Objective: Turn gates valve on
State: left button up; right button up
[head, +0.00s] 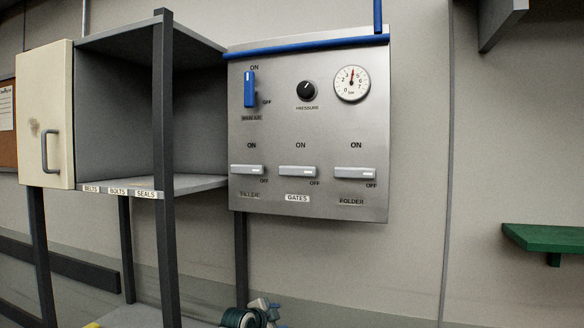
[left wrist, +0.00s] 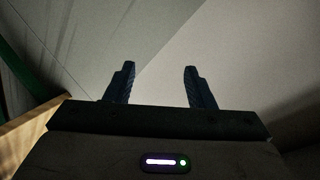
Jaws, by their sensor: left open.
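The gates valve handle (head: 299,171) is a light grey lever on the steel control panel (head: 310,235), above the GATES label (head: 297,198). It lies level, with ON printed above it and OFF at its right end. Similar level levers sit on each side, the filler lever (head: 247,170) to the left and the folder lever (head: 355,173) to the right. My left gripper (left wrist: 159,78) shows in the left wrist view, open and empty, with no panel or lever visible between its fingers. Neither gripper shows in the head view.
A blue upright lever (head: 249,89), a black pressure knob (head: 306,91) and a gauge (head: 352,84) sit higher on the panel. An open shelf cabinet (head: 130,110) with dark posts stands left. A green shelf (head: 545,238) is at right. A coiled hose (head: 240,317) lies below.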

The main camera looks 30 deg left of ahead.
pick_arm(q)
notch_tip(320, 180, up, 23)
jog(key=s+m+t+h+p, duration=0.1)
jog(key=m+t, duration=0.2)
jog(key=m, duration=0.1)
jog(key=m+t+h+p, duration=0.2)
jog(key=m, duration=0.4)
send_near(294, 172)
jog(key=w+p, duration=0.4)
jog(key=w, duration=0.1)
jog(key=w+d+p, duration=0.1)
jog(key=w, duration=0.2)
jog(key=shift+r+p, duration=0.3)
jog(key=shift+p, duration=0.1)
jog(key=shift+w+f, duration=0.15)
jog(key=shift+w, duration=0.2)
jog(key=shift+c, duration=0.2)
jog(key=c, duration=1)
jog(key=shift+o, duration=0.2)
jog(key=shift+d, duration=0.1)
